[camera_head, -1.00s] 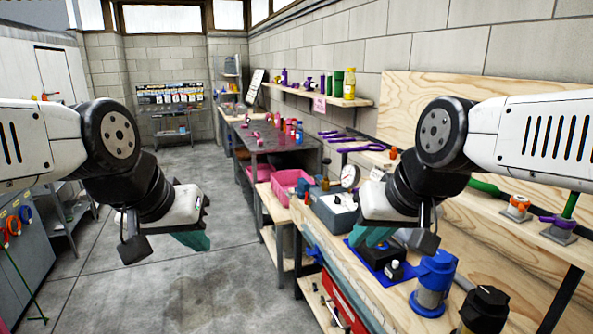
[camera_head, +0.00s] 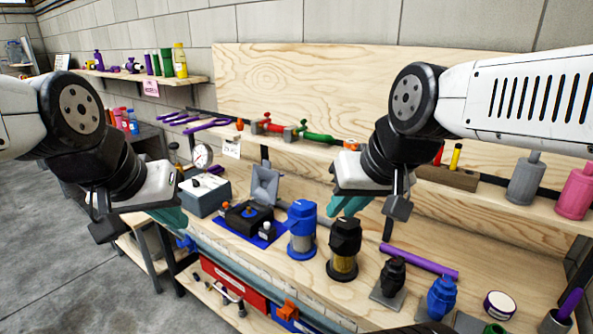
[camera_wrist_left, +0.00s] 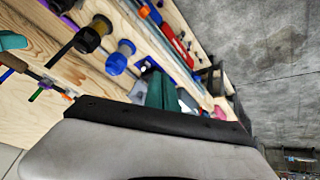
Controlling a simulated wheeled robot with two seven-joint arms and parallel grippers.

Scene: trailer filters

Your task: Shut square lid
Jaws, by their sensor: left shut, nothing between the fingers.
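A grey square lid (camera_head: 264,184) stands raised at the back of a low black box (camera_head: 240,216) on a blue mat (camera_head: 222,229) on the workbench. My left gripper (camera_head: 172,217) is shut and empty, in the air to the left of the box and apart from it. Its teal fingers also show in the left wrist view (camera_wrist_left: 162,92). My right gripper (camera_head: 348,206) is in the air to the right of the lid, above the bench; its finger gap is not clear.
A blue canister (camera_head: 301,232) and a black canister (camera_head: 343,250) stand right of the box. A grey box (camera_head: 206,196) with a round gauge (camera_head: 202,156) is on its left. A purple rod (camera_head: 420,261) lies further right. A shelf runs behind.

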